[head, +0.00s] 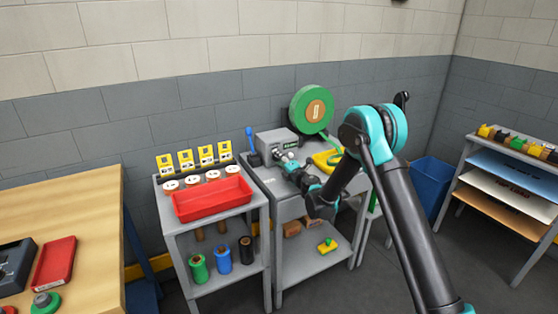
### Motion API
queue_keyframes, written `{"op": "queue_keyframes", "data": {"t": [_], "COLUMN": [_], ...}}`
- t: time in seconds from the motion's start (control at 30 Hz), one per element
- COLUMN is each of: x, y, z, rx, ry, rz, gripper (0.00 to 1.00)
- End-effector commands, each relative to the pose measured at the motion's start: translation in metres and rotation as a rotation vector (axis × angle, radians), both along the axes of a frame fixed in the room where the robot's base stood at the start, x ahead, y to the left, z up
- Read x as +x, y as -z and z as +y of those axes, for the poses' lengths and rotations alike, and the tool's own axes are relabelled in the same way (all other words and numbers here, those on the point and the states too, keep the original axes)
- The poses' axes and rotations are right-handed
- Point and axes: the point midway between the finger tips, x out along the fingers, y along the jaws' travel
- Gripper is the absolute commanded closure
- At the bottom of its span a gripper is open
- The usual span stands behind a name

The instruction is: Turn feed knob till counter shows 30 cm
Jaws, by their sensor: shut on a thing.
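The grey feed machine (272,138) stands on the grey stand by the wall. A small dark counter (293,144) with green figures shows on its front, too small to read. My gripper (286,160) is at the machine's front, just below the counter, with my arm reaching in from the right. It is shut on the feed knob there; the knob is mostly hidden by the fingers, and its angle cannot be told.
A green reel (327,92) stands behind the machine. A yellow block (327,159) lies to its right. A red tray (211,200) is on the left cart. A blue bin (431,184) stands right, near a shelf rack (515,200).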

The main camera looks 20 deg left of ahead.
Motion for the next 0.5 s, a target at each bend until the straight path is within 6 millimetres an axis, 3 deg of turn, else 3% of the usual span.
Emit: {"op": "queue_keyframes", "data": {"t": [0.5], "x": [-0.0004], "y": [0.0005], "z": [-0.0012], "rx": [0.244], "ry": [0.001], "rz": [0.285], "gripper": [0.89]}}
